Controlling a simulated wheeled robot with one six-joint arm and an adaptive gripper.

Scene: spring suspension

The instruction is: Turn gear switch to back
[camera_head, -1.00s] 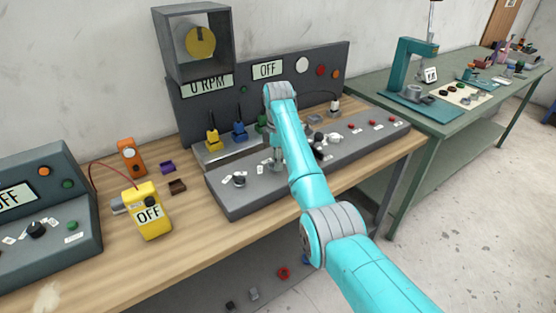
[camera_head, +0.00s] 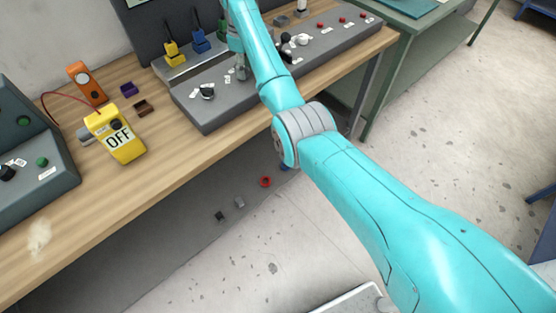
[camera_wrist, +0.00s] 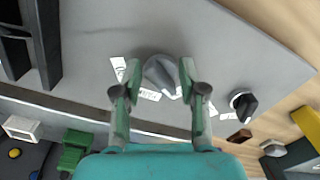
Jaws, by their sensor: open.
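A grey rotary knob (camera_wrist: 160,74) with several small white labels around it sits on the grey sloped control panel (camera_wrist: 215,45). I take it for the gear switch, but the label text is too small to read. My gripper (camera_wrist: 160,82) is open, with one finger on each side of this knob. Whether the fingers touch it I cannot tell. In the head view my gripper (camera_head: 241,72) is over the left part of the panel (camera_head: 210,118), and my arm partly hides the area.
A black knob (camera_wrist: 243,103) is beside the grey one; it also shows in the head view (camera_head: 207,91). A black-and-white knob (camera_head: 297,40) and red buttons (camera_head: 343,19) are further right. A yellow meter (camera_head: 118,137) reading OFF stands on the wooden bench (camera_head: 175,160).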

